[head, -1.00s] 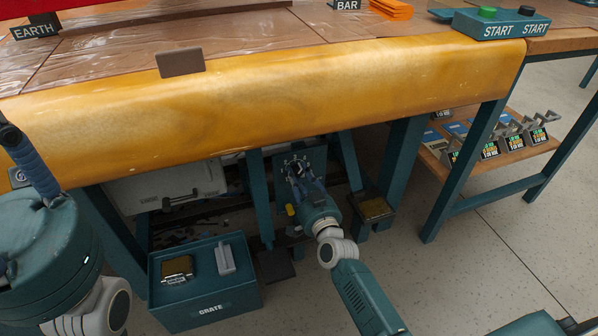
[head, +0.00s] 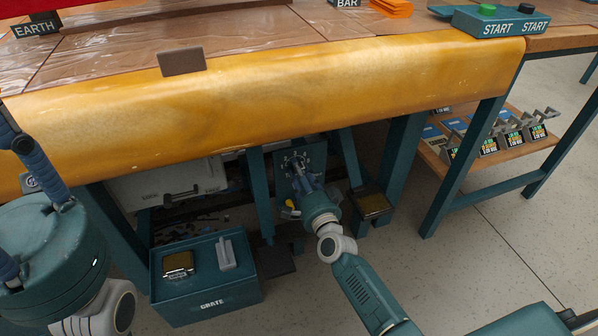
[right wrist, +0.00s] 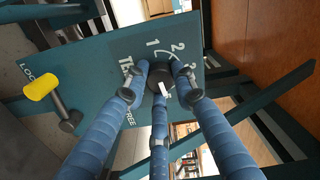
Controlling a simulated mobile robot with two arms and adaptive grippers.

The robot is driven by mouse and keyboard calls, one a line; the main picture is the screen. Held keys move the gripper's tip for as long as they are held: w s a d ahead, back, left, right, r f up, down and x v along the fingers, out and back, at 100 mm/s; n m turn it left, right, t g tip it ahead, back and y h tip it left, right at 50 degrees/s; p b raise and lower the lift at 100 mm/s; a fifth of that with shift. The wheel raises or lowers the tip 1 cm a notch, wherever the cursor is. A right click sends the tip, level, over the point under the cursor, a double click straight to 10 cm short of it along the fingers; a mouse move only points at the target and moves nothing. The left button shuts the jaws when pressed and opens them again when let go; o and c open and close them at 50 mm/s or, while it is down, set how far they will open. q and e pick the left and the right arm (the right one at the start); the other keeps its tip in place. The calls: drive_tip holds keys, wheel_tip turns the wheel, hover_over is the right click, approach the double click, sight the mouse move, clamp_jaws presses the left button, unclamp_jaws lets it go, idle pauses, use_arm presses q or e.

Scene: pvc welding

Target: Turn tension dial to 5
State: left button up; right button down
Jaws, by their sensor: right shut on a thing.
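The tension dial (right wrist: 160,80) is a dark round knob with a white pointer mark, on a teal panel (right wrist: 105,65) in the right wrist view. White numbers and lettering show around it, partly hidden by my fingers. My right gripper (right wrist: 160,84) is shut on the dial, with its blue fingers around it. In the head view the panel (head: 314,155) is under the bench, with my right gripper (head: 300,170) at it. My left gripper (head: 30,165) is at the left edge, partly cut off, away from the panel.
A yellow-ended lever (right wrist: 40,86) sits beside the "LOCK" lettering. Teal bench legs (head: 259,190) stand close to the right gripper. A teal crate (head: 205,285) is on the floor to the left. The yellow bench edge (head: 270,95) overhangs the panel.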

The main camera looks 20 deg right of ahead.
drive_tip(key=shift+d+r+m, duration=0.1)
drive_tip(key=shift+d+m, duration=0.15)
drive_tip(key=shift+m, duration=0.35)
drive_tip(key=c, duration=1.4)
unclamp_jaws()
drive_tip(key=s, duration=1.2)
drive_tip(key=shift+d, duration=0.15)
